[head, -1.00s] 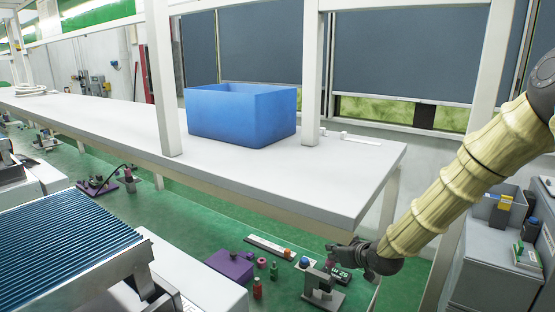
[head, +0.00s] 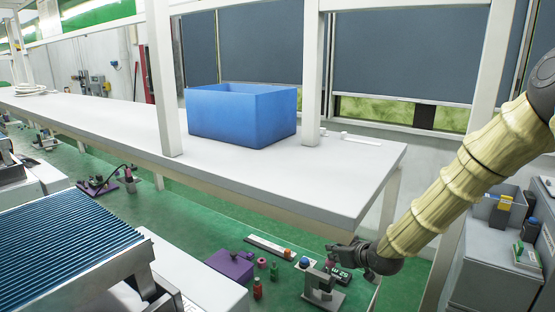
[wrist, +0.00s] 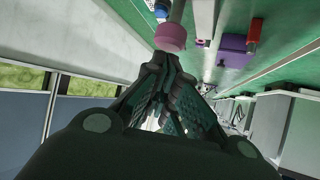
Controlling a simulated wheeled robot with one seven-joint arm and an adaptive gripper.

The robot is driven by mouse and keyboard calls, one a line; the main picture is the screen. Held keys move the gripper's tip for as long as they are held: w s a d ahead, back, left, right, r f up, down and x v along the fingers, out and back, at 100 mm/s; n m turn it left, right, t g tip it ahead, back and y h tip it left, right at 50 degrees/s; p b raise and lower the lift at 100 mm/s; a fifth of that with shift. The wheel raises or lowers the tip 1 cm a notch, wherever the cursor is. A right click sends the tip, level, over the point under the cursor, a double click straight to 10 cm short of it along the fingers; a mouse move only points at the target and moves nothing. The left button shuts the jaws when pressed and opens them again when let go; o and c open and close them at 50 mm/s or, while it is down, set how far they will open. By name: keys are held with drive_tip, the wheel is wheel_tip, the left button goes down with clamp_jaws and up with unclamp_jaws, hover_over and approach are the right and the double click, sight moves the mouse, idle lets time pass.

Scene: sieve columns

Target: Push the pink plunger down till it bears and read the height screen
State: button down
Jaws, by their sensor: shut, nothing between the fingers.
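The pink plunger (wrist: 170,37) is a round pink cap on a pale rod, just past my shut fingertips in the wrist view. My gripper (wrist: 162,62) has its fingers together and empty; their tips meet the cap's near edge in the picture. I cannot tell whether they press on it. In the head view my gripper (head: 338,250) is beside the small grey stand (head: 322,290), and the plunger shows only as a small pink patch (head: 328,266). The height screen (head: 342,275) is a dark display with pale green digits, too small to read surely.
A white shelf edge (head: 350,220) runs close above my gripper. A blue bin (head: 240,115) stands on the shelf. Left of the stand on the green bench are a purple block (head: 232,265), small red and green bottles (head: 257,290) and a white strip (head: 268,247).

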drive_tip(key=shift+f+b, duration=0.65)
drive_tip(key=shift+f, duration=0.55)
idle(1.5)
drive_tip(key=shift+r, duration=0.15)
idle(0.4)
wheel_tip(320, 180, up, 9)
drive_tip(key=p, duration=0.5)
idle(0.8)
